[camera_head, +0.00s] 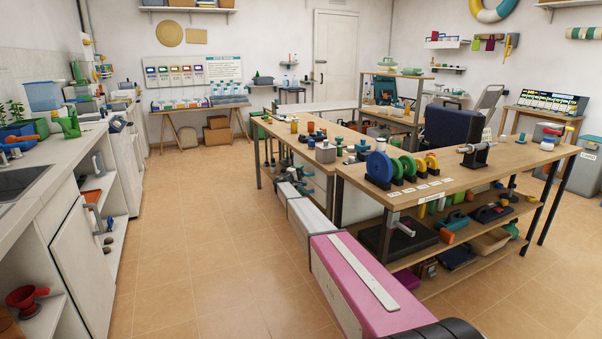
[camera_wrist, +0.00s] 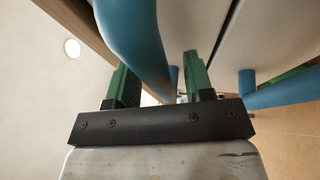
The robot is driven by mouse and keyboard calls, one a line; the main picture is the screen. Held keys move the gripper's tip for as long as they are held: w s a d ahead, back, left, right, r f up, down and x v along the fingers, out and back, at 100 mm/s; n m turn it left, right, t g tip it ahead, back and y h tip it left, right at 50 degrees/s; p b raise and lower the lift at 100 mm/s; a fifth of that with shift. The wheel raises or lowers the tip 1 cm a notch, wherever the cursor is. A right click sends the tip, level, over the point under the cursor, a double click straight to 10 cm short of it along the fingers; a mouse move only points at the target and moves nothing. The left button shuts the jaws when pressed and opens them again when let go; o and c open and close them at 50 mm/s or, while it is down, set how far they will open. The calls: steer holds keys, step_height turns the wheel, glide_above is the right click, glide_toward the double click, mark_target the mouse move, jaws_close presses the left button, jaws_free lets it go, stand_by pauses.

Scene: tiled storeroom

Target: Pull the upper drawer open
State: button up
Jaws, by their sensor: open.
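In the wrist view, a pale upper drawer front (camera_wrist: 194,24) carries a thick blue bar handle (camera_wrist: 132,32). The view is turned sideways, with the ceiling side at left and the floor side at right. My gripper (camera_wrist: 157,60) has two green fingers, spread apart and open. The blue handle runs down into the space between them, close to the left finger. I cannot tell whether they touch. A seam separates this front from a second pale front (camera_wrist: 275,42) with its own blue handle (camera_wrist: 278,92).
A brown wooden edge (camera_wrist: 76,20) borders the upper front. In the head view, a workbench (camera_head: 470,180) with coloured discs stands right of my arm, and another table (camera_head: 335,132) stands behind. A white counter (camera_head: 50,190) runs along the left. The tiled floor (camera_head: 185,220) between is clear.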

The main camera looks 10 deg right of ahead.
jaws_close()
steer(key=s+a, duration=0.3)
steer(key=a, duration=0.6)
steer(key=s+a, duration=0.3)
steer(key=a, duration=0.7)
steer(key=s+a, duration=0.3)
steer(key=a, duration=0.7)
steer(key=shift+s, duration=0.3)
jaws_free()
steer(key=shift+a, duration=0.1)
steer(key=v, duration=1)
steer(key=shift+s+a, duration=0.2)
steer(key=shift+a, duration=0.05)
